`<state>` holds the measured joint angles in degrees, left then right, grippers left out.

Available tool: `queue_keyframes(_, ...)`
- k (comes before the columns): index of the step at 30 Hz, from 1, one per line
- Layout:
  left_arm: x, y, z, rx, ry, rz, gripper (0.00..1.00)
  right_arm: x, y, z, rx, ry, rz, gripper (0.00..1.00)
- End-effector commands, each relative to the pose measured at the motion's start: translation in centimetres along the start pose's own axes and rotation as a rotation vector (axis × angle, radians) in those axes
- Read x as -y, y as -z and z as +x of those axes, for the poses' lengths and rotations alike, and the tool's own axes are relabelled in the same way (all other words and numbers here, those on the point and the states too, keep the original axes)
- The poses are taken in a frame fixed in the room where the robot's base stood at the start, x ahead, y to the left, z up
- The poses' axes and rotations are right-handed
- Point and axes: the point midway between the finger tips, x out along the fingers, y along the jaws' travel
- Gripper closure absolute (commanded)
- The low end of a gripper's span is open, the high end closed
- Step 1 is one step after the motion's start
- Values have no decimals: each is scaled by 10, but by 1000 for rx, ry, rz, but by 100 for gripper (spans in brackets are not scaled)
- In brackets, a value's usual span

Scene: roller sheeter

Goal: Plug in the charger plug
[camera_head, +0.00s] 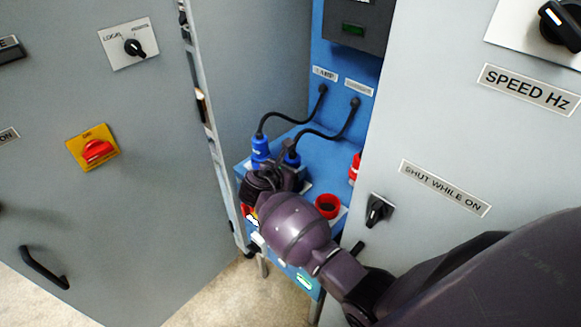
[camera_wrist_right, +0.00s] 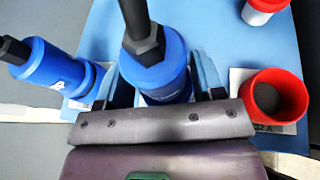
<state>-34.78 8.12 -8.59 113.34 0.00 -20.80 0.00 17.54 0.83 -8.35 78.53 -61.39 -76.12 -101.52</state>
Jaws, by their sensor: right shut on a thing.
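My right gripper (camera_head: 289,163) is shut on the right one of two blue plugs (camera_head: 293,158). In the right wrist view that held plug (camera_wrist_right: 165,75) stands between the fingers (camera_wrist_right: 160,88), its black cable end towards the camera. Its cable runs up to the right cable outlet on the blue back panel, under a label (camera_head: 359,87) too small to read surely. The other blue plug (camera_head: 261,147) stands to the left, also in the wrist view (camera_wrist_right: 55,72). A red open socket (camera_head: 327,206) is to the right, empty in the wrist view (camera_wrist_right: 273,96). The held plug's lower end is hidden. My left gripper is out of view.
The blue shelf (camera_head: 324,157) lies between a grey cabinet door (camera_head: 110,190) on the left and a grey panel (camera_head: 440,130) on the right. A red and white part (camera_head: 355,167) is at the shelf's right side. A black knob (camera_head: 377,210) sticks out nearby.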

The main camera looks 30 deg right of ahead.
Motion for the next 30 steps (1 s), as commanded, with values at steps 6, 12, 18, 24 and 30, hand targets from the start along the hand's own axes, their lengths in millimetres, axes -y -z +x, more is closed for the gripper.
queue_keyframes(6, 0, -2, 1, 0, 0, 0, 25, 0, 4, 2, 1, -1, 0, 69)
queue_keyframes(12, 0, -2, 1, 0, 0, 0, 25, 0, 5, 2, 1, -1, 1, 23)
queue_keyframes(18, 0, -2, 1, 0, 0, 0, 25, 0, 5, 2, 1, 0, 1, 8)
queue_keyframes(24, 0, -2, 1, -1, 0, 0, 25, 0, 6, 2, -1, 0, 0, 8)
queue_keyframes(30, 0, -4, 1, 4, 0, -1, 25, 0, 6, -15, -2, -2, 1, 8)
